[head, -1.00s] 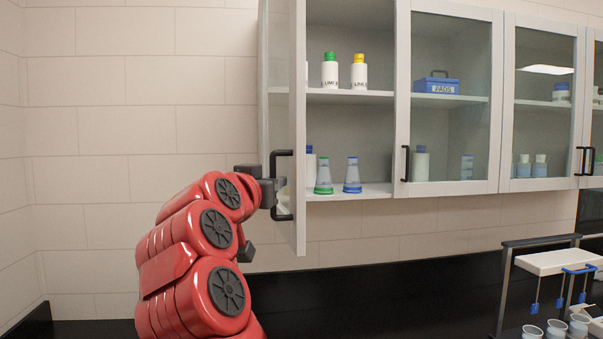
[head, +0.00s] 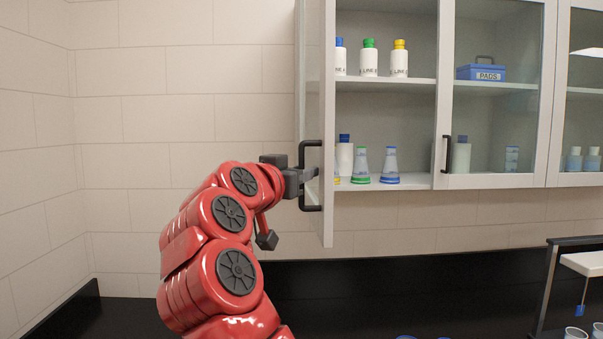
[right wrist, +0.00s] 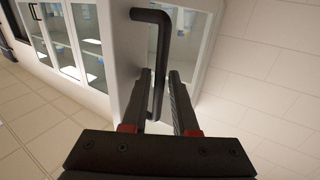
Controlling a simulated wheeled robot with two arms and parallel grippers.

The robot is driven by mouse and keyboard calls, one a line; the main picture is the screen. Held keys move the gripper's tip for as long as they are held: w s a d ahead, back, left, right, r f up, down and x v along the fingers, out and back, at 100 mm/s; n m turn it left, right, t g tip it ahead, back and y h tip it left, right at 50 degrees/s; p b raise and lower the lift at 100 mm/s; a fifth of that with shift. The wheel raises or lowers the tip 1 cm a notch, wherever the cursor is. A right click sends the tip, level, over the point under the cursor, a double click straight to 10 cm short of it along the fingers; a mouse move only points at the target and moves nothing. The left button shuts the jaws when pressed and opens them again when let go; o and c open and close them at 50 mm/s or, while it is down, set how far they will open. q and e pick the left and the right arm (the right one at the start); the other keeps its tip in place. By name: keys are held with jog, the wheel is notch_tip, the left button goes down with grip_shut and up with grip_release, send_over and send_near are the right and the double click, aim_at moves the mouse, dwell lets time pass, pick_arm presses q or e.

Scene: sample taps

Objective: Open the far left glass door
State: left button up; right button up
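The far left glass door (head: 328,100) of the wall cabinet stands swung out toward me and shows almost edge-on in the head view. Its black bar handle (head: 311,147) is on its left face. My right gripper (head: 302,178) is at that handle. In the right wrist view the handle (right wrist: 158,60) passes between the two fingers of my right gripper (right wrist: 158,105), with a visible gap beside the bar, so the fingers are open around it. The door's pale frame (right wrist: 125,45) is behind. My left gripper is not in view.
The open compartment holds capped bottles (head: 369,58) and flasks (head: 389,165) on two shelves. The neighbouring glass door (head: 445,100) is closed, with a blue PADS box (head: 481,72) behind it. A rack (head: 550,280) stands at the right above the black counter. The wall at left is clear.

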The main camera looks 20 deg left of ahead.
jog(key=s+a+b, duration=0.3)
jog(key=s, duration=1.4)
jog(key=shift+a, duration=0.1)
